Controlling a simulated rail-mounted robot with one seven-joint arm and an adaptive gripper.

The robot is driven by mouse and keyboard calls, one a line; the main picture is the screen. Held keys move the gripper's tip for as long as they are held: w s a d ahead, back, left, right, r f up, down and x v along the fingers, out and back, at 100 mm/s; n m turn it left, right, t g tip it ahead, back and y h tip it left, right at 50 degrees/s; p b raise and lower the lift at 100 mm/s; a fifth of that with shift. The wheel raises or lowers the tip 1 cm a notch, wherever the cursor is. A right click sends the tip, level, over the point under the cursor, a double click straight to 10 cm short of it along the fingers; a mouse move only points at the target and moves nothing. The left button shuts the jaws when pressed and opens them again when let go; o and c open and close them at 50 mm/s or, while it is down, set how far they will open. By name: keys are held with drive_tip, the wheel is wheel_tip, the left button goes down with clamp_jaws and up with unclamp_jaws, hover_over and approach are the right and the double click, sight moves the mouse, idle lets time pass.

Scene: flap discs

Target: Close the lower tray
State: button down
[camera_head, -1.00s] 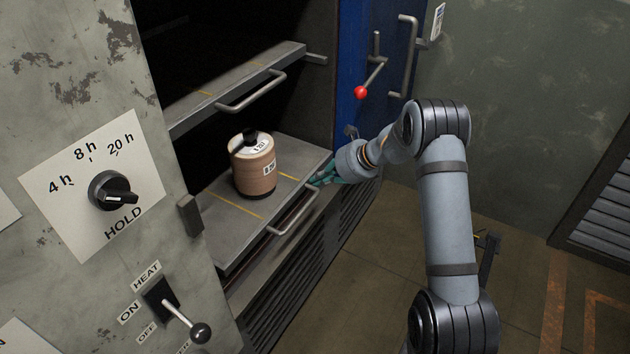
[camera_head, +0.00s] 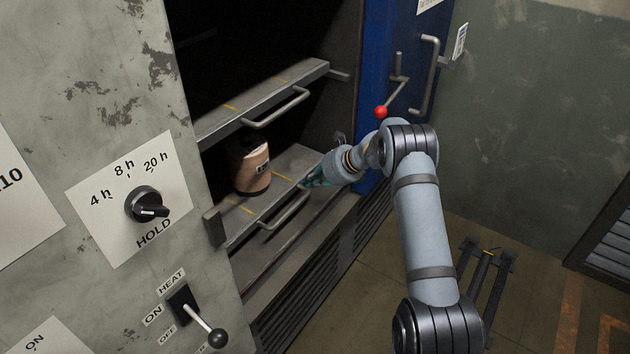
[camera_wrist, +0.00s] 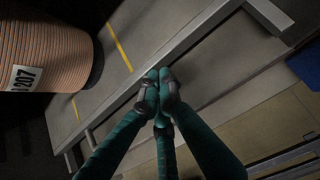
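The lower tray (camera_head: 240,219) is a grey shelf with yellow lines and a bar handle (camera_head: 284,212) on its front edge. It sticks out a little from the dark cabinet opening.
The upper tray (camera_head: 215,132) with its own handle (camera_head: 277,108) juts out above. A blue door (camera_head: 378,60) with a red-knobbed lever (camera_head: 381,111) stands open at the right. A control panel (camera_head: 130,200) stands at the left.

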drive_tip(key=shift+s+d+f+b, duration=0.1)
drive_tip(key=shift+s+d+b, duration=0.2)
drive_tip(key=shift+b, duration=0.2)
drive_tip(key=s+d+b, duration=0.2)
drive_tip(key=shift+d+f, duration=0.15)
drive_tip(key=shift+d, duration=0.25)
drive_tip(key=v, duration=1)
drive_tip(key=shift+r+p, duration=0.25)
drive_tip(key=shift+p, duration=0.2)
drive_tip(key=shift+a+f, duration=0.1)
drive_tip(key=shift+a, duration=0.1)
